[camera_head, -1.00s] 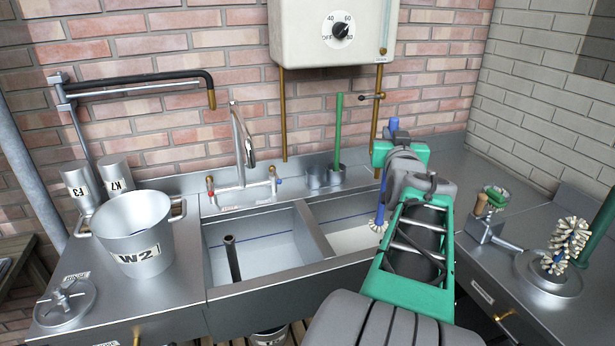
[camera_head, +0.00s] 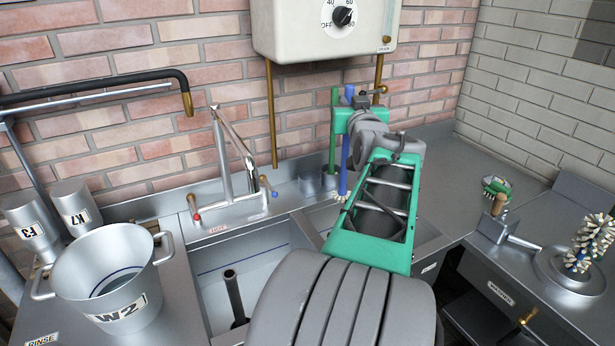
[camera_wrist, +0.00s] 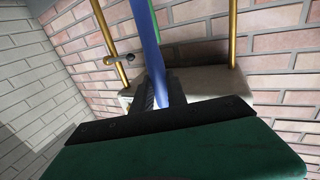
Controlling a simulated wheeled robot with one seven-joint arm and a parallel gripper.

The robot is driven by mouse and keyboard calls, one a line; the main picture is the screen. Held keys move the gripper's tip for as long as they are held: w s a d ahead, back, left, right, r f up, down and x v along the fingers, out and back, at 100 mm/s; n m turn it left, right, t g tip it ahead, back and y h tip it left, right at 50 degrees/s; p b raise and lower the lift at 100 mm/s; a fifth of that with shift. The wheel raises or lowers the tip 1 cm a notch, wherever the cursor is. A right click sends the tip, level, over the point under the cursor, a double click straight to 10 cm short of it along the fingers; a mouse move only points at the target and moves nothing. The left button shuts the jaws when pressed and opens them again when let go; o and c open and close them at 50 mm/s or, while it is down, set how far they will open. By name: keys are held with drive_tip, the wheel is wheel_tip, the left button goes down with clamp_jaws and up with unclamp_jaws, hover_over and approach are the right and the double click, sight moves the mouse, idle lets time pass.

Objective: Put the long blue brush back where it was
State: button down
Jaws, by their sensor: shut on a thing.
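The long blue brush (camera_head: 344,170) hangs upright from my gripper (camera_head: 348,118), with its pale bristles at the bottom. In the wrist view its blue handle (camera_wrist: 149,42) runs up between the dark fingers (camera_wrist: 157,90), which are shut on it. The bristles show near the back ledge, just right of the metal holder cups (camera_head: 311,180). My gripper and arm hide part of the cups and ledge, so I cannot tell whether the bristles touch anything. A green-handled brush (camera_head: 333,150) stands upright at the cups, close left of the blue one; its lower end is partly hidden.
A tap (camera_head: 232,165) stands left of the cups, behind the sink basin (camera_head: 225,275). A white heater (camera_head: 325,30) hangs above, with brass pipes (camera_head: 271,115) running down. A pot marked W2 (camera_head: 105,270) stands left. A bristly brush (camera_head: 590,243) stands far right.

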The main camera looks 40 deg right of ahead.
drive_tip(key=w+d+p, duration=0.3)
drive_tip(key=w, duration=0.6)
drive_tip(key=w+d+p, duration=0.2)
drive_tip(key=w+d, duration=0.1)
drive_tip(key=w, duration=0.7)
wheel_tip(320, 180, down, 6)
drive_tip(key=p, duration=0.1)
drive_tip(key=shift+f, duration=0.25)
drive_tip(key=c, duration=1.3)
unclamp_jaws()
drive_tip(key=shift+p, duration=0.55)
drive_tip(key=b+v, duration=0.3)
drive_tip(key=v, duration=0.5)
drive_tip(key=shift+s+d+f, duration=0.15)
drive_tip(key=shift+d, duration=0.05)
